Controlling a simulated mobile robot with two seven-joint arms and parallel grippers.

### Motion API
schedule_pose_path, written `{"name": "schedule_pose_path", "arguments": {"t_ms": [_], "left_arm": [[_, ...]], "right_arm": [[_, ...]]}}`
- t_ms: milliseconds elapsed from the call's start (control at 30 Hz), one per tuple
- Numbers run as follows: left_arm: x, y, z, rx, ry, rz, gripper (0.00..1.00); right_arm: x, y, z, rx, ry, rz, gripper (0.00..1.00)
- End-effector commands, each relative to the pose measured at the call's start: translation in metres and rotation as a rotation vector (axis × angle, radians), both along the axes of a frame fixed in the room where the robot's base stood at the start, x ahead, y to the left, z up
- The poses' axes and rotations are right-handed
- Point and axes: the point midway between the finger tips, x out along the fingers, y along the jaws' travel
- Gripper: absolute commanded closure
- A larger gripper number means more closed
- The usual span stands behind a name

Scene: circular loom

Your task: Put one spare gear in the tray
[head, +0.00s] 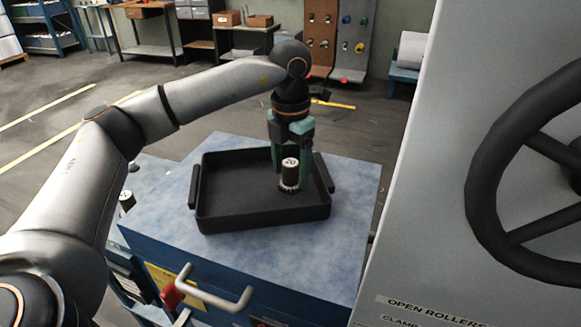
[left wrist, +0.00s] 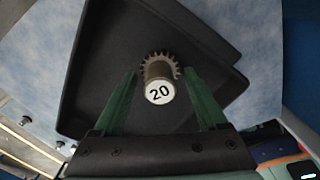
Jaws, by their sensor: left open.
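A spare gear (head: 289,177) with a dark toothed base and a white top marked 20 is in the black tray (head: 224,217), right of its middle. It looks upright on the tray floor. My left gripper (head: 291,168) points down over it, with one green finger on each side. In the left wrist view the gear (left wrist: 158,82) lies between the open fingers, with a gap visible on both sides. The tray (left wrist: 90,75) also shows there beneath the gear. My right gripper is not in view.
The tray sits on a blue-topped cabinet (head: 345,200) with a handle in front. A similar piece with a white top (head: 127,200) stands left of the cabinet. A grey machine panel with a black handwheel (head: 480,190) is close on the right. The rest of the tray floor is empty.

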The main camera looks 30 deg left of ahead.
Motion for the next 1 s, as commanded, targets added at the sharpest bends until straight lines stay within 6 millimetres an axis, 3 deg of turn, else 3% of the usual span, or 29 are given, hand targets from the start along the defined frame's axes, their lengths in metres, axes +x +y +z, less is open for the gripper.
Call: {"name": "schedule_pose_path", "arguments": {"t_ms": [233, 367, 800, 1000], "left_arm": [[0.0, 0.0, 0.0, 0.0, 0.002, 0.0, 0.25], [0.001, 0.0, 0.011, 0.0, -0.001, 0.0, 0.25], [0.0, 0.0, 0.104, 0.0, -0.003, 0.001, 0.25], [0.0, 0.0, 0.123, 0.0, 0.0, 0.0, 0.25]], "right_arm": [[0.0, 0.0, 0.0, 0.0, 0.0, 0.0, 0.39], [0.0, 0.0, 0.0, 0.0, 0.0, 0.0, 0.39], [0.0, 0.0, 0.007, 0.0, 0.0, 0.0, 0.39], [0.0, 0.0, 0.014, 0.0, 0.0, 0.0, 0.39]]}}
